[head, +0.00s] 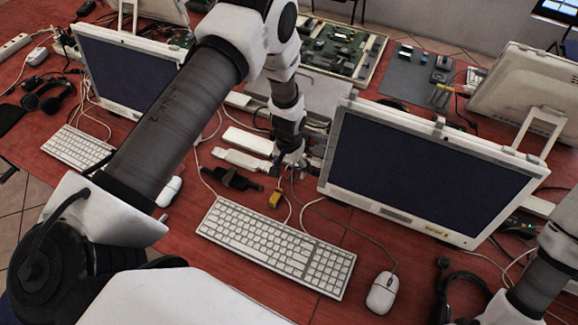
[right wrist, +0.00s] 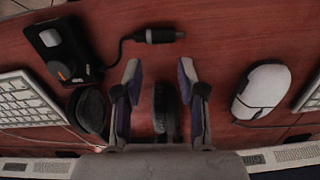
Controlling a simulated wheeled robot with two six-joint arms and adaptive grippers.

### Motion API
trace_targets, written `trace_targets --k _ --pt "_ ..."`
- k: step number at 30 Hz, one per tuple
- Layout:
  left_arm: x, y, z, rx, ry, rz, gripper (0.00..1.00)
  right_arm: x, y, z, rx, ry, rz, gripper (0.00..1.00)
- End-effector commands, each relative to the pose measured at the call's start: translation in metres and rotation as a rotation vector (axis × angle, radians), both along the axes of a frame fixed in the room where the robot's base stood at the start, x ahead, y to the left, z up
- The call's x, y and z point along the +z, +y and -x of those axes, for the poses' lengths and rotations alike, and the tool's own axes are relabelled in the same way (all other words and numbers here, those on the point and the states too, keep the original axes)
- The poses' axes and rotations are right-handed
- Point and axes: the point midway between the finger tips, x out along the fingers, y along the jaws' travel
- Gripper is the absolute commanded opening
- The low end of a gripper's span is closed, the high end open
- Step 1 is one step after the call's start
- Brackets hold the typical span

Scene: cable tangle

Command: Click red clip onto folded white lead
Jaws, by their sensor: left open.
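My left gripper (head: 290,163) is open and points down at the table behind the white keyboard, left of the large central monitor. Thin white cable (head: 310,203) runs on the table near it and goes under the monitor's edge; whether this is the folded lead I cannot tell. I cannot make out a red clip in either view. A small yellow connector (head: 275,197) lies just in front of the left gripper.
The white keyboard (head: 276,245) and mouse (head: 382,292) lie in front of the monitor (head: 425,170). A black headset (head: 462,290) lies right of the mouse.

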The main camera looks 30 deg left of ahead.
Motion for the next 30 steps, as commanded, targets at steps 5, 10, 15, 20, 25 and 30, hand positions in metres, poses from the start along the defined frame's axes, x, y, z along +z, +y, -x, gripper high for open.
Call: trace_targets --k 5,10,15,20,25,30 --pt "0.010 0.000 0.000 0.000 -0.001 0.000 0.80 0.007 0.000 0.000 0.000 0.000 0.000 0.40" --pt "0.045 0.000 -0.001 0.000 -0.001 0.000 0.80 0.034 0.000 0.000 0.000 0.000 0.000 0.40" --pt "0.092 0.000 0.000 0.001 0.000 -0.001 0.80 0.067 0.000 0.000 0.000 0.000 0.000 0.40" --pt "0.118 0.000 0.000 0.001 0.002 -0.001 0.80 0.084 0.000 0.000 0.000 0.000 0.000 0.40" --pt "0.121 0.000 0.001 0.001 0.002 -0.001 0.80 0.084 0.000 0.000 0.000 0.000 0.000 0.40" --pt "0.096 -0.001 0.044 -0.003 0.015 0.005 0.80 0.083 0.000 0.000 0.000 0.000 0.000 0.40"
